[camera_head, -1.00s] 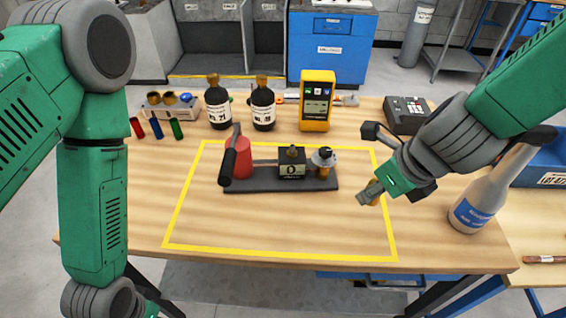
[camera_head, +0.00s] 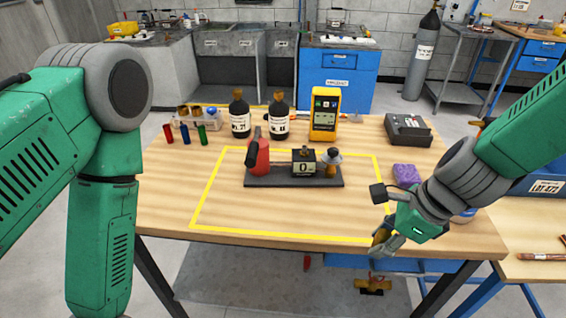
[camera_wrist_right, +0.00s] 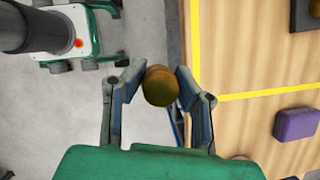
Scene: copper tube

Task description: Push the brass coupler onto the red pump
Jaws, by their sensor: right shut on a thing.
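The red pump (camera_head: 259,158) with its dark handle stands at the left end of a dark base plate (camera_head: 270,183). My right gripper (camera_head: 379,243) is at the table's front right edge, well apart from the pump. It is shut on the brass coupler (camera_head: 381,234), a rounded brass piece. The coupler also shows between the fingers in the right wrist view (camera_wrist_right: 160,86), against the floor beside the table edge. My left arm shows at the left; its gripper is out of view.
Two dark bottles (camera_head: 240,118) and a yellow meter (camera_head: 324,114) stand behind the plate. A purple block (camera_head: 406,174) lies near my right forearm. A grey keypad device (camera_head: 408,131) is at back right. The yellow-taped area in front of the plate is clear.

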